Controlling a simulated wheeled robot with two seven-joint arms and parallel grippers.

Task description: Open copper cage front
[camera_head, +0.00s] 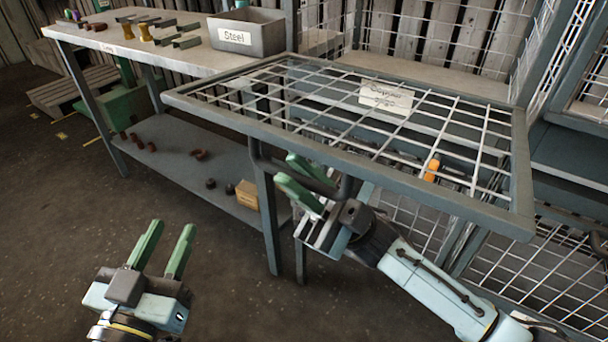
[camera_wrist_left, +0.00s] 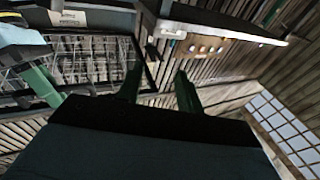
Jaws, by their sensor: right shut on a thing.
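The copper cage front (camera_head: 460,105) is a grey-framed wire mesh panel with a white label (camera_head: 386,97). It is swung up and out, lying nearly flat in the head view. A dark bar handle (camera_head: 257,160) hangs at its near left edge. My right gripper (camera_head: 297,172) is at this handle, shut on it, the fingers partly hidden by the bar. My left gripper (camera_head: 172,229) is open and empty above the floor at lower left, apart from the cage. The left wrist view shows its two fingers (camera_wrist_left: 158,90) apart, with the mesh (camera_wrist_left: 95,62) at left.
A workbench (camera_head: 180,52) with a grey bin labelled Steel (camera_head: 246,33) and metal parts stands at the back left. Its lower shelf (camera_head: 180,160) holds small dark pieces and a cardboard box (camera_head: 247,194). An orange item (camera_head: 432,168) shows through the mesh.

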